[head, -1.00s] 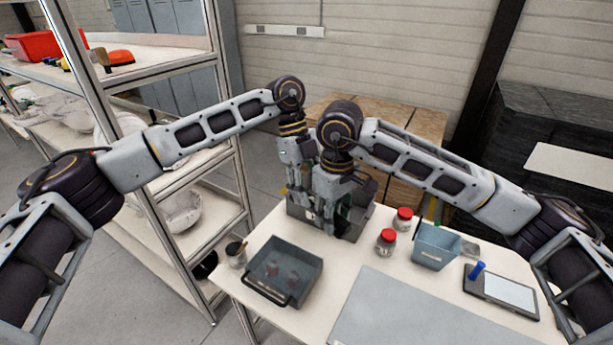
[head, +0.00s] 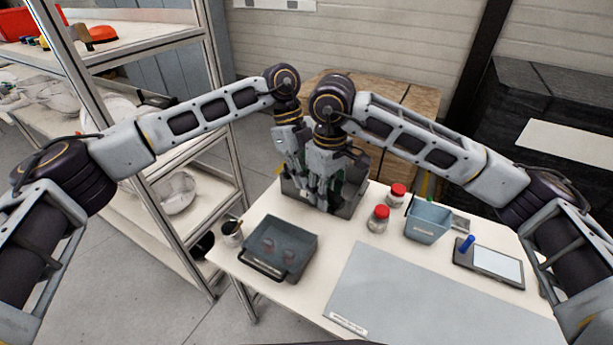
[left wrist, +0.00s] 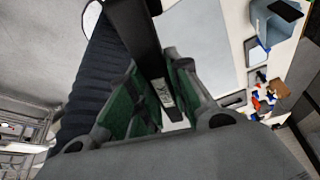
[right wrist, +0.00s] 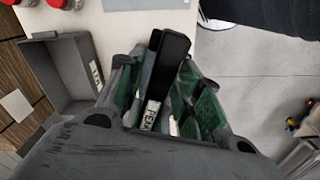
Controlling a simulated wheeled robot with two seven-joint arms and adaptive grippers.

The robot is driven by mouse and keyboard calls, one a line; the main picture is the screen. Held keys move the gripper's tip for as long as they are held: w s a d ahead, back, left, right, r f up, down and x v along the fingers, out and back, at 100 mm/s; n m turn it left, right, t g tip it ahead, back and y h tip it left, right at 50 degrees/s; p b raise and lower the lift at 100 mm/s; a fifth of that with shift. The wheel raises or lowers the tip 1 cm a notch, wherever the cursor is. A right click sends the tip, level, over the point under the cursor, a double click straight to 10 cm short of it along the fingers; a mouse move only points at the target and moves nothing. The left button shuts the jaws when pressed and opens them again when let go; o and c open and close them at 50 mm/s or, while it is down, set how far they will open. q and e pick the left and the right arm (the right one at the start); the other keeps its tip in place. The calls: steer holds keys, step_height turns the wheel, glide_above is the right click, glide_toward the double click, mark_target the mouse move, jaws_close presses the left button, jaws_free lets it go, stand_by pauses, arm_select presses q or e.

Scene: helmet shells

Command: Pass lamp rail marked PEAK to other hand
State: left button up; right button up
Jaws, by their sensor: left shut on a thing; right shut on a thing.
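The lamp rail is a black bar with a white label. The label reads PEAK in the right wrist view (right wrist: 172,62), and the bar also shows in the left wrist view (left wrist: 135,28). My left gripper (head: 307,188) and my right gripper (head: 324,203) are close together above the grey bin. In the left wrist view my left gripper's green pads (left wrist: 150,100) are on either side of the bar. In the right wrist view my right gripper's green pads (right wrist: 160,100) also close around it. Both are shut on the rail. The rail is mostly hidden by the fingers in the head view.
The grey bin (head: 352,204) stands at the table's back, under the grippers. A dark tray (head: 308,250) is at the front left, beside a cup (head: 231,234). Red-lidded jars (head: 377,220), a blue bin (head: 428,224) and a tablet-like device (head: 495,261) are to the right. The grey mat (head: 430,300) is clear.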

steer(key=o, duration=1.1)
steer(key=shift+o, duration=0.2)
step_height(320, 180, up, 12)
stand_by(0.6)
